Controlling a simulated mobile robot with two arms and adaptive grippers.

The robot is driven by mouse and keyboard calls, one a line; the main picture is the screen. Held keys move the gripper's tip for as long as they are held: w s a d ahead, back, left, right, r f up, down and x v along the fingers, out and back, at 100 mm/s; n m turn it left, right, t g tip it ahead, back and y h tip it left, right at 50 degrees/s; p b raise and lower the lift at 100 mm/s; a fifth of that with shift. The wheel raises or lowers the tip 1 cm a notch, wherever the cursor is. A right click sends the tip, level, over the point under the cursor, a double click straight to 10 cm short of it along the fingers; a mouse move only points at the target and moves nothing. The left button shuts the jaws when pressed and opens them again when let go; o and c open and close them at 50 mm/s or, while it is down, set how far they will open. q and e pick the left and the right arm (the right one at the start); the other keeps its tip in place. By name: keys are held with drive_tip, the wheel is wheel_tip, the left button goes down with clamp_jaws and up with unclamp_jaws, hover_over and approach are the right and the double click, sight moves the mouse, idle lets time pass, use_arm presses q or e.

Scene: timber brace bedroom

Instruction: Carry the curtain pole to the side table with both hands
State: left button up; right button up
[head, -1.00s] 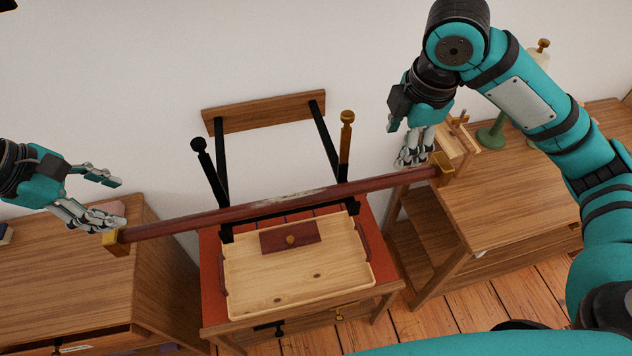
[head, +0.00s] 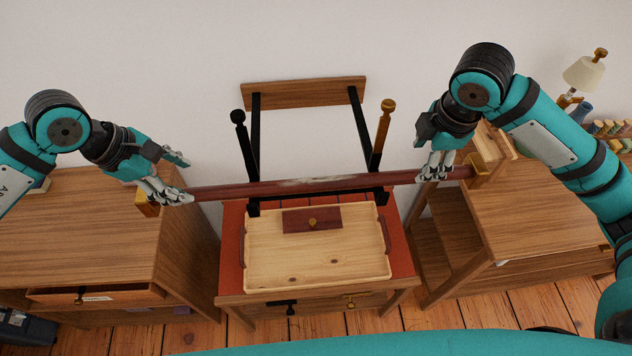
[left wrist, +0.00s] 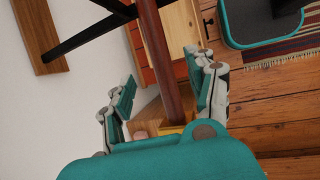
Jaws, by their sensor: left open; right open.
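My left gripper (head: 177,178) is open at the pole's left end. In the left wrist view the pole (left wrist: 171,65) runs between its spread fingers (left wrist: 165,98). My right gripper (head: 432,172) is open at the pole near the right holder; its fingers partly hide the pole. A small red-topped table (head: 230,250), perhaps the side table, stands below the pole's middle.
A wooden tray (head: 275,262) covers most of the red table top. Behind the pole are black posts (head: 247,150) and a wooden board (head: 305,92) at the wall. A wooden cabinet (head: 90,235) stands left, a wooden desk (head: 525,205) right, with a lamp (head: 585,73).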

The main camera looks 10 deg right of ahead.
sight(205, 189)
use_arm(q)
drive_tip(key=x, duration=0.9)
drive_tip(key=shift+d+f, duration=0.1)
use_arm(e)
drive_tip(key=f, duration=0.3)
drive_tip(key=w+f, duration=0.1)
drive_tip(key=f, duration=0.2)
drive_tip(key=w+f, duration=0.1)
drive_tip(key=f, duration=0.2)
drive_tip(key=shift+d, duration=0.1)
use_arm(q)
clamp_jaws()
use_arm(e)
clamp_jaws()
use_arm(q)
drive_tip(key=shift+w, duration=0.15)
use_arm(e)
drive_tip(key=shift+r, duration=0.1)
